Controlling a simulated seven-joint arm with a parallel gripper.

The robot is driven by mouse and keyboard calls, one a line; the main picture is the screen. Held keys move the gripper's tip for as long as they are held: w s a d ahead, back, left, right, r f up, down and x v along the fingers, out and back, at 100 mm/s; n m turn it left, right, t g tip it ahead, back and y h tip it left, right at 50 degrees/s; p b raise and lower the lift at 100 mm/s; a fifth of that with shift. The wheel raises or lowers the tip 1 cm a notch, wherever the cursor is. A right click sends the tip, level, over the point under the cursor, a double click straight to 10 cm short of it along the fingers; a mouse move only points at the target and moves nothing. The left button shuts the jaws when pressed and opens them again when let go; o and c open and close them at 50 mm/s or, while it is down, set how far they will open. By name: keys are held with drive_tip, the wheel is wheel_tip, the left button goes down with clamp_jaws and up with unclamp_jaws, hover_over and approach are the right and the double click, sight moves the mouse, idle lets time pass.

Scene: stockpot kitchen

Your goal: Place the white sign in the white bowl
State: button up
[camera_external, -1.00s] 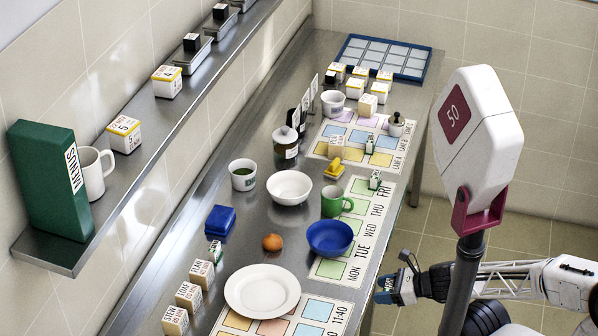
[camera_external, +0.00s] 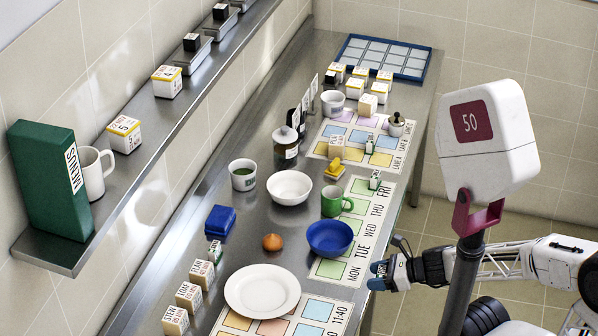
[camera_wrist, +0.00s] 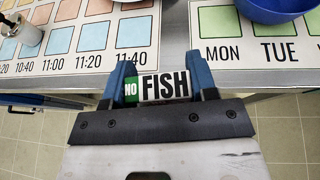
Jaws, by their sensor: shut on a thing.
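My gripper (camera_wrist: 160,88) is shut on a white sign (camera_wrist: 165,85) with black letters FISH and a green end marked NO. In the outside view my gripper (camera_external: 380,276) is off the counter's right edge, near the weekday mat; the sign is too small to make out there. The white bowl (camera_external: 289,187) stands on the counter's middle, up and left of my gripper. It looks empty and is not in the wrist view.
Between my gripper and the white bowl stand a blue bowl (camera_external: 330,238) and a green mug (camera_external: 336,202). An egg (camera_external: 272,242), a white plate (camera_external: 262,290) and a cup with green contents (camera_external: 243,174) are nearby.

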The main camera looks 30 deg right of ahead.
drive_tip(key=w+r+n+g, duration=0.1)
drive_tip(key=w, duration=0.9)
drive_tip(key=w+r+n+g+y, duration=0.1)
drive_tip(key=w+r, duration=0.1)
drive_tip(key=w, duration=0.8)
drive_tip(key=w+r+n+g+y, duration=0.1)
drive_tip(key=w, duration=1)
drive_tip(key=shift+r, duration=0.3)
drive_tip(key=shift+w+f, duration=0.2)
drive_tip(key=shift+w, duration=0.6)
drive_tip(key=w+a, duration=0.1)
drive_tip(key=w, duration=0.6)
drive_tip(key=w+a+f, duration=0.1)
drive_tip(key=w+a, duration=0.1)
drive_tip(key=w, duration=0.6)
drive_tip(key=shift+w+a+f, duration=0.25)
drive_tip(key=shift+w+a, duration=0.05)
drive_tip(key=shift+f, duration=1.75)
drive_tip(key=shift+f, duration=0.65)
